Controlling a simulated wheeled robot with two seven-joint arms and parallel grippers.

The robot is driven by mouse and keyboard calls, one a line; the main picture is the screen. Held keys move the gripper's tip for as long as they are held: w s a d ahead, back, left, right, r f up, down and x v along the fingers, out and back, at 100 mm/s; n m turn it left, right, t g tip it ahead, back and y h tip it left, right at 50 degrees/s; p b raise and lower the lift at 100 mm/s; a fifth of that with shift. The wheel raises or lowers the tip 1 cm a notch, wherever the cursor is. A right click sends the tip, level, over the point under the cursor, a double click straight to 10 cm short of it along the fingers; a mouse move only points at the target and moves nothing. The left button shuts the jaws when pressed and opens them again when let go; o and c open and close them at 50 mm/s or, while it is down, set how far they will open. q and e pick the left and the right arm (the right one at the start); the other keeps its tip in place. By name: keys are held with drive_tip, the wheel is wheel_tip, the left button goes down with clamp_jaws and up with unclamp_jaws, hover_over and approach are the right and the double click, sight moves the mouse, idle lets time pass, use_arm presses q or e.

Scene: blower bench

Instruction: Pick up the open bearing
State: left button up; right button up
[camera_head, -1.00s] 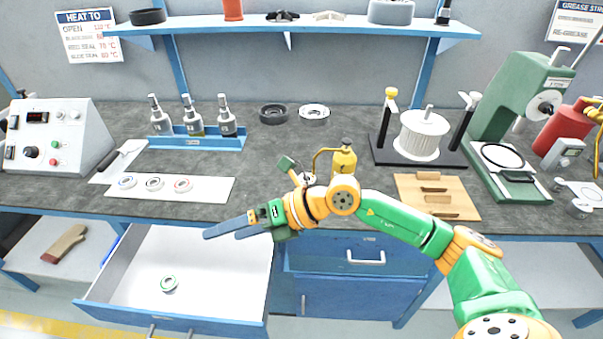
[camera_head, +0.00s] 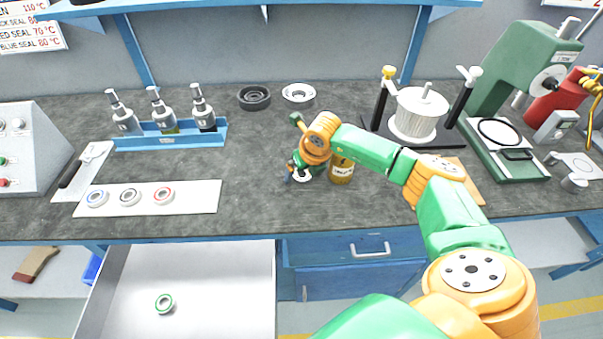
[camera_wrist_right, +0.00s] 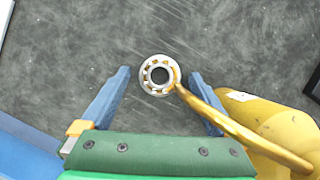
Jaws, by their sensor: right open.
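The open bearing (camera_wrist_right: 147,86), a metal ring with its balls and brassy cage showing, lies on the dark bench top in the right wrist view. In the head view only a pale bit of it (camera_head: 301,178) shows under my right gripper (camera_head: 294,175). In the wrist view the right gripper (camera_wrist_right: 157,80) is open, with one blue finger on each side of the bearing and the ring near the fingertips. The fingers look apart from it; their height above the bench is hard to tell. My left gripper is not in view.
A yellow oil can (camera_head: 342,173) stands right of the gripper; its spout (camera_wrist_right: 215,118) reaches over the bearing's edge, close to the right finger. Three sealed bearings lie on a white strip (camera_head: 205,198) at left. An open drawer (camera_head: 225,290) holds a green-ringed bearing (camera_head: 165,303).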

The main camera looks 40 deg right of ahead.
drive_tip(key=shift+s+r, duration=0.15)
drive_tip(key=c, duration=0.4)
clamp_jaws()
drive_tip(key=shift+r+b, duration=0.45)
drive_tip(key=shift+r, duration=0.05)
drive_tip(key=s, duration=0.1)
drive_tip(key=s+b, duration=0.1)
drive_tip(key=s, duration=0.2)
drive_tip(key=shift+a+f, duration=0.1)
drive_tip(key=shift+a, duration=0.15)
wheel_tip(320, 180, up, 14)
